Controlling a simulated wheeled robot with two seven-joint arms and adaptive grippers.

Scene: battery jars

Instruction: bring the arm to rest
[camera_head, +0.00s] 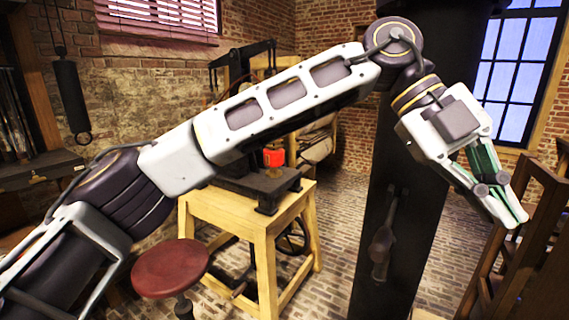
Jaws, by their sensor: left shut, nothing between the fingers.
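My left arm crosses the head view from the lower left to the upper right, then bends down at the wrist. My left gripper (517,217) points down and to the right, its green and white fingers closed together with nothing between them. It hangs in front of a dark pillar (392,215) and close to a dark wooden frame (515,262) at the right edge; I cannot tell whether they touch. My right gripper is not in this view.
A wooden workbench (262,222) stands behind my arm with a dark machine and a red object (273,157) on it. A red round stool (170,268) is in front. Brick floor (335,245) shows between bench and pillar. A shelf stands at the left.

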